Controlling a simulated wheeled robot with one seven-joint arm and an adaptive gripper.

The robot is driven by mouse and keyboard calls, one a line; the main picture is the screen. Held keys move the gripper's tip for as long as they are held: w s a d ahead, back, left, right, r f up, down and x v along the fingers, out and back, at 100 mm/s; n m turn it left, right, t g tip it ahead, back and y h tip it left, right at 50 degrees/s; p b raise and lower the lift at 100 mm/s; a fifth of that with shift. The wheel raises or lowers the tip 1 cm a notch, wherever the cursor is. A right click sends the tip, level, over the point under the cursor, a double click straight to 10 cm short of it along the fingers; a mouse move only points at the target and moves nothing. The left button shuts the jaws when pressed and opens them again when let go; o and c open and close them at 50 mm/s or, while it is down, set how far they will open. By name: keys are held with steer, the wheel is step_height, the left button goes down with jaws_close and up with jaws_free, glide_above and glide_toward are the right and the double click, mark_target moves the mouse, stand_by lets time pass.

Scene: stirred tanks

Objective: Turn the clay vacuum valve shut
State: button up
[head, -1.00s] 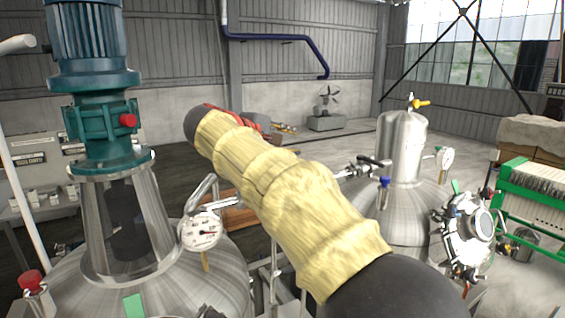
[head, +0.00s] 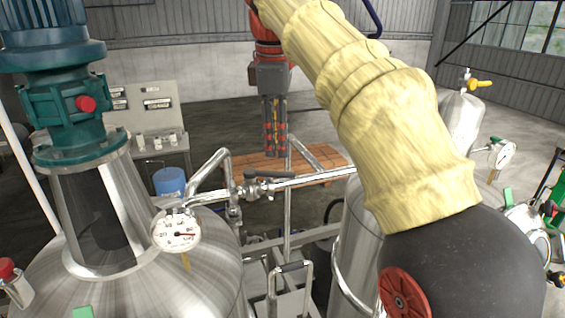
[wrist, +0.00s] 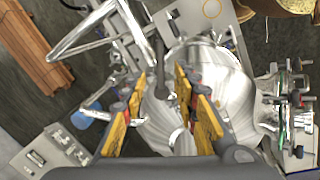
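No label marks the clay vacuum valve, so I cannot tell for certain which valve it is. A valve with a dark lever handle (head: 268,175) sits on the horizontal steel pipe between the two tanks. In the wrist view a dark lever (wrist: 160,72) shows beyond my fingertips. A yellow-handled valve (head: 480,83) stands on top of the right vessel. My gripper (head: 274,150) hangs fingers down, behind and above the pipe in the head view. In the wrist view my gripper (wrist: 157,92) has its yellow-padded fingers apart, with nothing between them.
The left tank (head: 150,285) carries a gauge (head: 178,231) and a green motor drive (head: 75,115). A steel pipe (head: 310,180) runs towards the right vessel (head: 357,250). A wooden pallet (head: 240,168) and a blue container (head: 169,181) stand behind. Open floor lies beyond.

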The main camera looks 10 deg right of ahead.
mark_target(279, 172)
steer(key=f, duration=0.2)
steer(key=w+f, duration=0.1)
steer(key=f, duration=0.4)
steer(key=shift+w+d+f+b, duration=0.25)
steer(key=shift+f+b, duration=0.05)
steer(key=shift+b, duration=0.1)
steer(key=c, duration=0.3)
steer(key=c, duration=0.4)
jaws_close()
